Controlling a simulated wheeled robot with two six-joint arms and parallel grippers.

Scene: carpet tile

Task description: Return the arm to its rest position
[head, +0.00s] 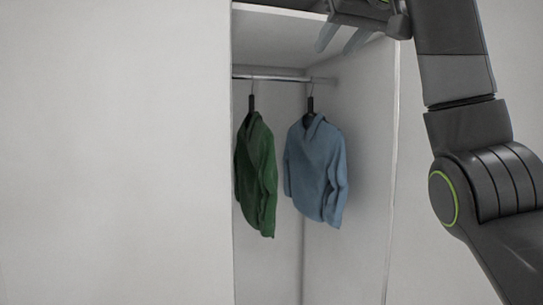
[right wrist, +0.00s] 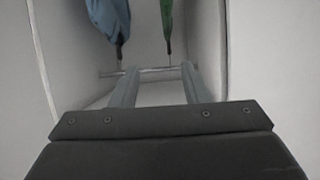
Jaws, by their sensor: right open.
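My right arm comes in from the right in the head view. My right gripper (head: 340,41) is at the top of the open closet, in front of its upper part, with its two fingers apart and nothing between them. It also shows open in the right wrist view (right wrist: 158,78). A green garment (head: 256,175) and a blue garment (head: 316,170) hang from the rail on dark hangers, apart from the fingers. In the wrist view the blue garment (right wrist: 108,18) and green garment (right wrist: 167,20) are partly cut off. My left gripper is out of view.
A pale rail (head: 268,78) runs across the closet below its top panel (head: 275,35). The closet's right side wall (head: 375,150) stands close to my right arm. A broad plain pale surface (head: 115,150) fills the left. Below the garments the closet looks empty.

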